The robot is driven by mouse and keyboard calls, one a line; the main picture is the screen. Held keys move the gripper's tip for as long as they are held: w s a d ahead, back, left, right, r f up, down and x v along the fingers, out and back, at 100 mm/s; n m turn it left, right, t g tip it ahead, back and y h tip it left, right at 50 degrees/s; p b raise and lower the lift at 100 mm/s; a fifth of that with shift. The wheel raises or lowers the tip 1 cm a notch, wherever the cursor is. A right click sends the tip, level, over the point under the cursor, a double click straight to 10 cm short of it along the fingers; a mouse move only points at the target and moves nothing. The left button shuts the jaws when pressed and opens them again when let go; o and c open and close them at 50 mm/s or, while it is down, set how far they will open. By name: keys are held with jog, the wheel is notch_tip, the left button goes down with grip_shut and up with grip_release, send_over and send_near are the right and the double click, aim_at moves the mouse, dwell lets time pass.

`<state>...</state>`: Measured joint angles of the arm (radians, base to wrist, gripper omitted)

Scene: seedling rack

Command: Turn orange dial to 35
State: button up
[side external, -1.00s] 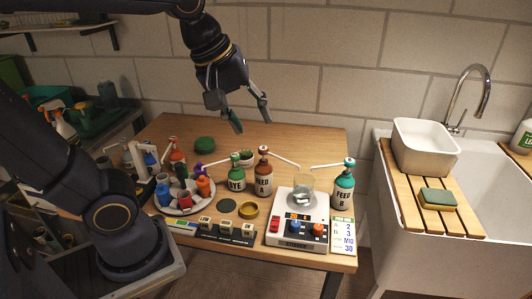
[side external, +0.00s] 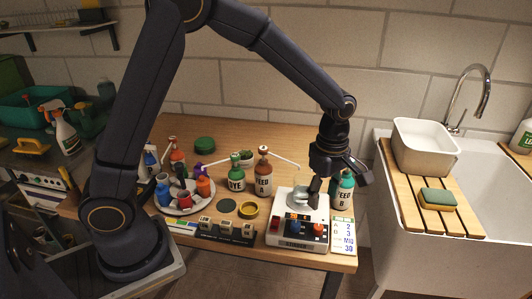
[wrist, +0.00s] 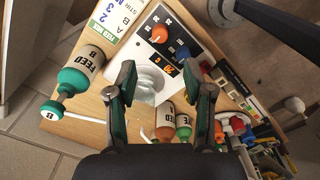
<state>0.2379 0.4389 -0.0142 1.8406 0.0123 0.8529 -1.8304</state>
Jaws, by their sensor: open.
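The orange dial (side external: 318,230) is on the right of the sloped front panel of the white stirrer (side external: 290,242). My gripper (wrist: 160,70) is open and empty, pointing down above the stirrer, apart from the orange dial. A glass beaker (wrist: 150,86) on the stirrer shows between the fingers.
The FEED B bottle (side external: 343,190) stands close behind and right of my gripper. The FEED A bottle (side external: 264,178) and DYE bottle (side external: 237,178) are left. A printed card (side external: 343,236) lies right of the stirrer. Labelled cubes (side external: 226,227) stand along the front edge.

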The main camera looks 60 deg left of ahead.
aim_at(318, 226)
notch_tip(318, 226, down, 10)
jog(key=shift+f, duration=0.2)
jog(key=shift+c, duration=0.3)
grip_shut()
